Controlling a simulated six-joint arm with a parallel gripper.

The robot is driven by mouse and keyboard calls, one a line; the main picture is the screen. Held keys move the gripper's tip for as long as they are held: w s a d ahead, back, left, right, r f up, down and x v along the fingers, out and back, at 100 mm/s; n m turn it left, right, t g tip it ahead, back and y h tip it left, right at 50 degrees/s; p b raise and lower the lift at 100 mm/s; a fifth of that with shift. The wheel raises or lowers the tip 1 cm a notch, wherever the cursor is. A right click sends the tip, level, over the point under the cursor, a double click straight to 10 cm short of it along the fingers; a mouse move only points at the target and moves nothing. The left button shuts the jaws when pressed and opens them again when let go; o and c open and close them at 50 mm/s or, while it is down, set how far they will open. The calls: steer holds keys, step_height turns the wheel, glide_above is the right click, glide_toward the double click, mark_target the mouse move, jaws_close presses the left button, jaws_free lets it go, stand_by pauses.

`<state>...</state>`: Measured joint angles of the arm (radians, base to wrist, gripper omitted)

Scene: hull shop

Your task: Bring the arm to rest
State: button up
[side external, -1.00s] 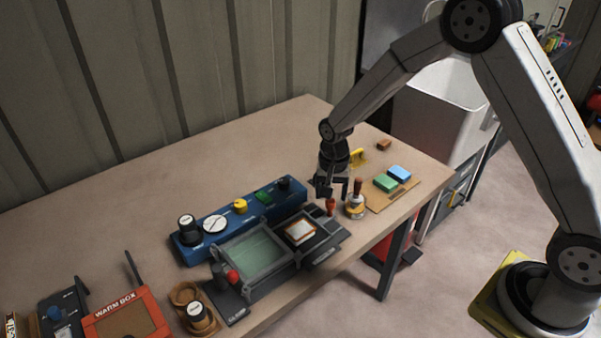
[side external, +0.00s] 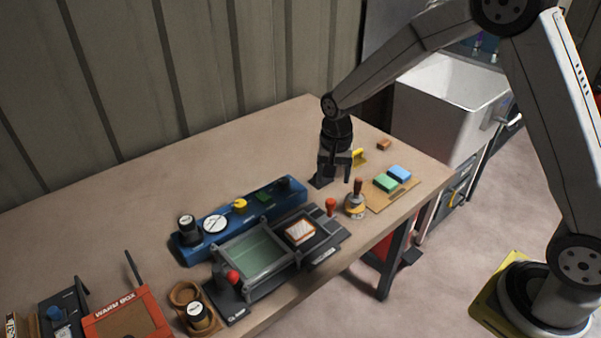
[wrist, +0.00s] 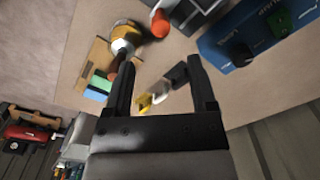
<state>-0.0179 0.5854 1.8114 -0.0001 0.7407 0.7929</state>
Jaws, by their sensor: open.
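My gripper (side external: 334,178) hangs over the back right part of the bench, pointing down. Its two fingers stand apart with nothing between them. It is behind the red-handled tool and to the right of the blue rack. In the wrist view the open fingers (wrist: 163,75) frame the tabletop, with a yellow piece (wrist: 145,103) and a dark block seen beyond them. The gap between the fingertips and the table cannot be told exactly.
The blue rack (side external: 222,237), a clamp frame with a greenish panel (side external: 253,252) and an orange warm box (side external: 112,318) stand left. Green (side external: 386,183) and blue (side external: 399,173) blocks lie on a board at right. A sink (side external: 455,90) stands beyond. The bench's back left is clear.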

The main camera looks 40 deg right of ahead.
steer(key=s+r+n+t, duration=0.2)
steer(key=s+n, duration=0.6)
steer(key=s, duration=0.9)
steer(key=shift+d+r+n+t, duration=0.3)
steer(key=shift+d+r+n, duration=0.1)
steer(key=shift+r, duration=0.35)
